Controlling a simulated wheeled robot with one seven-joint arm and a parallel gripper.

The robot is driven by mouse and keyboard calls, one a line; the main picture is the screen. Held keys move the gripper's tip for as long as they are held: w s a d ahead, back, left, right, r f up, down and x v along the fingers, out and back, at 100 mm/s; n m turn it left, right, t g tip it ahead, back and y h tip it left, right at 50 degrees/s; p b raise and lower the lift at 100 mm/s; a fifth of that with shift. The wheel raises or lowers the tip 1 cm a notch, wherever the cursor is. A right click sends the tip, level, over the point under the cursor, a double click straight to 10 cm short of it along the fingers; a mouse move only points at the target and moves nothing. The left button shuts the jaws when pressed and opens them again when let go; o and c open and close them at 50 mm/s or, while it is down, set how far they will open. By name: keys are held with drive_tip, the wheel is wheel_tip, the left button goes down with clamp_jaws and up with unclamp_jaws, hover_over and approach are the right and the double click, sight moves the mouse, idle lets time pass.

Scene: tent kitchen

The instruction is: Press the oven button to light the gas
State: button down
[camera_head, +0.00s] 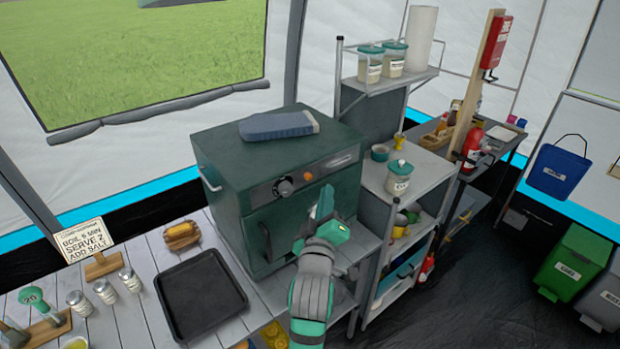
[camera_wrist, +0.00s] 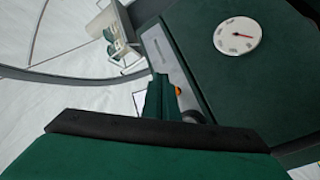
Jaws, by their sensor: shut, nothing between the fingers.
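The dark green oven (camera_head: 270,150) stands on the slatted table, with a silver-edged control strip across its front. The strip carries a dark round knob (camera_head: 284,187) and, to its right, a small orange button (camera_head: 307,177). In the wrist view the orange button (camera_wrist: 178,91) shows just beside my finger, partly hidden by it. My gripper (camera_head: 325,203) is shut and empty in front of the oven's front face, just right of and below the button in the head view. In the wrist view its fingers (camera_wrist: 160,98) reach toward the strip. I cannot tell whether they touch it.
A round dial (camera_wrist: 237,36) is on the oven's front. A black tray (camera_head: 201,284) lies on the table at left. A metal shelf unit (camera_head: 430,165) with jars stands close on the right of the oven.

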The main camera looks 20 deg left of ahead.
drive_tip(key=shift+w+a, duration=0.6)
drive_tip(key=shift+a, duration=0.15)
drive_tip(key=shift+w+a, duration=0.55)
drive_tip(key=shift+a, duration=0.2)
idle(1.1)
drive_tip(key=shift+w+a, duration=0.25)
drive_tip(key=shift+a, duration=0.05)
drive_tip(key=shift+w+a, duration=0.3)
drive_tip(key=shift+a, duration=0.05)
idle(0.8)
drive_tip(key=shift+s+d, duration=0.1)
drive_tip(key=shift+d, duration=0.05)
drive_tip(key=shift+s+d, duration=0.4)
drive_tip(key=shift+d, duration=0.15)
idle(0.3)
drive_tip(key=s+d, duration=0.1)
drive_tip(key=d, duration=0.1)
drive_tip(key=s+d, duration=0.2)
idle(0.5)
